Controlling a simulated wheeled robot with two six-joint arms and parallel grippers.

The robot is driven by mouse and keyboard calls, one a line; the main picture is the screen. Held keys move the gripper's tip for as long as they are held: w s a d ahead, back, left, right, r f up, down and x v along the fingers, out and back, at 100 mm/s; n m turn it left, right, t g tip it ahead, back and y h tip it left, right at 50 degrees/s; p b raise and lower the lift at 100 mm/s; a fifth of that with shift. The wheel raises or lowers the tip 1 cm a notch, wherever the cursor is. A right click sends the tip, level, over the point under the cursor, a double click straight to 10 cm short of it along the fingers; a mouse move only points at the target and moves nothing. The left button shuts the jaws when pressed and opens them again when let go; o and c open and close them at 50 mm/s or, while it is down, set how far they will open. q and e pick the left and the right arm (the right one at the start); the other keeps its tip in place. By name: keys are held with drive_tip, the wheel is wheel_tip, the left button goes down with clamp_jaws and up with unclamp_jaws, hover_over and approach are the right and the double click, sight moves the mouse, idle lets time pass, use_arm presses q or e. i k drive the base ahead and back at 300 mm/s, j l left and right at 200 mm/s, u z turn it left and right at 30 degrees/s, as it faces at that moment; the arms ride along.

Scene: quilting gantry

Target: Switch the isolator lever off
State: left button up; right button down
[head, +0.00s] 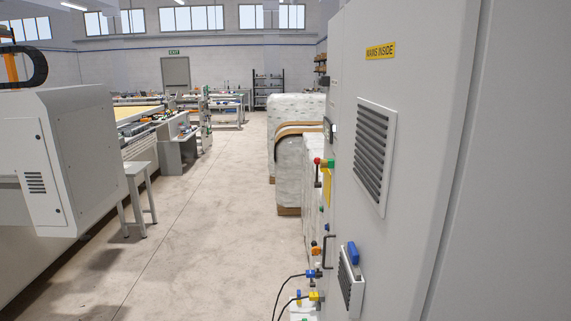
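A tall grey cabinet (437,110) fills the right side of the head view, with a yellow "MAINS INSIDE" label (380,50). A dark lever with a red knob (317,161) sticks out past the cabinet's left edge, beside a yellow and green part. It may be the isolator lever. I see it almost edge-on, and its exact position is hard to tell. Neither of my grippers is in view.
Louvred vents (373,150) and a blue part (353,253) are on the cabinet. Coloured connectors with black cables (290,283) sit low beside it. Wrapped pallets (297,110) stand beyond. A grey machine housing (75,150) is at left. The middle floor (200,230) is clear.

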sight(317, 172)
drive_tip(key=i+j+u, duration=0.1)
drive_tip(key=i+j, duration=1.1)
drive_tip(key=i, duration=0.05)
